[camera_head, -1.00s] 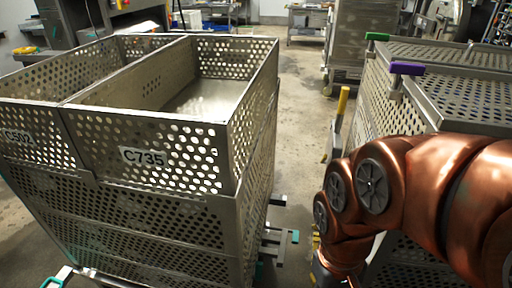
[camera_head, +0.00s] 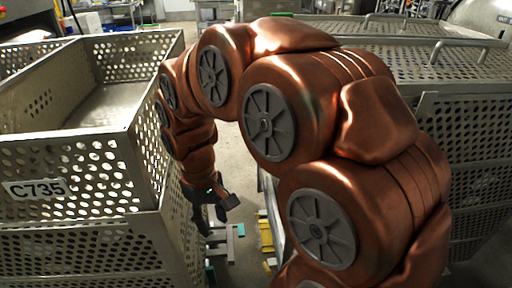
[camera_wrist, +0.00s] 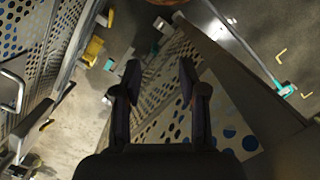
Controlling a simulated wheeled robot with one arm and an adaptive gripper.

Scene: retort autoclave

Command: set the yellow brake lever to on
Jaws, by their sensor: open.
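I cannot make out the yellow brake lever for certain. In the head view, low yellow parts (camera_head: 265,232) show in the gap between the carts, beside the right-hand cart (camera_head: 468,150). A yellow piece (camera_wrist: 92,50) also shows left of my fingers in the wrist view, apart from them; I cannot tell whether it belongs to the lever. My gripper (camera_head: 215,218) points down in the gap, close to the left-hand cart's side. In the wrist view, my gripper (camera_wrist: 160,70) has its fingers apart with nothing held between them. My arm hides much of the right-hand cart's near side.
A teal-tipped bar (camera_head: 225,240) sticks into the narrow gap below my gripper. Bare floor (camera_head: 232,152) shows behind my arm.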

